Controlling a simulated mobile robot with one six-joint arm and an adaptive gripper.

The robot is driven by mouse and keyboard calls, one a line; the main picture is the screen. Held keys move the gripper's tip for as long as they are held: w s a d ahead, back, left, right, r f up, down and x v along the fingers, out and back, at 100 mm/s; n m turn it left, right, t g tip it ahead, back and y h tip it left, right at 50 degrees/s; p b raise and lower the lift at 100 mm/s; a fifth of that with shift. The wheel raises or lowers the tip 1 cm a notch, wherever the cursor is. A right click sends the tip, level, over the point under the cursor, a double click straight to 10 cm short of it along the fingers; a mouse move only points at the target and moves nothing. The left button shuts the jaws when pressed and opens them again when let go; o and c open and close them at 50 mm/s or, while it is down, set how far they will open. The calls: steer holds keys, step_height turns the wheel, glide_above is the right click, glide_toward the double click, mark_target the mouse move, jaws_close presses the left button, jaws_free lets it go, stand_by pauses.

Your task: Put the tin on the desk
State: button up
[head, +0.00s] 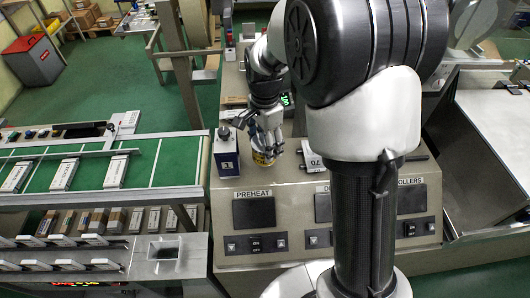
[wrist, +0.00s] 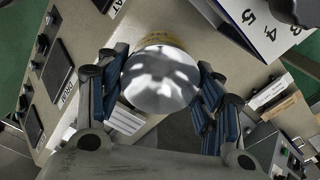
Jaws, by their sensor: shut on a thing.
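The tin (wrist: 160,80) has a shiny silver top and a yellowish side. In the wrist view it sits between the two blue-padded fingers of my gripper (wrist: 158,92), which is shut on it from both sides. In the head view the tin (head: 263,158) shows yellow below my gripper (head: 264,140), over the beige machine panel by the PREHEAT label. I cannot tell whether the tin touches the panel. No surface is clearly recognisable as the desk.
A small box marked 1 (head: 226,152) stands just left of the tin. A white numbered piece (head: 311,158) lies to the right. A green conveyor (head: 145,165) with white packs runs at left. Green floor is open behind.

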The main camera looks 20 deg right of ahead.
steer(key=shift+f+b, duration=0.35)
steer(key=shift+f, duration=1.7)
steer(key=shift+f, duration=0.15)
steer(key=o, duration=1.3)
steer(key=shift+c, duration=0.2)
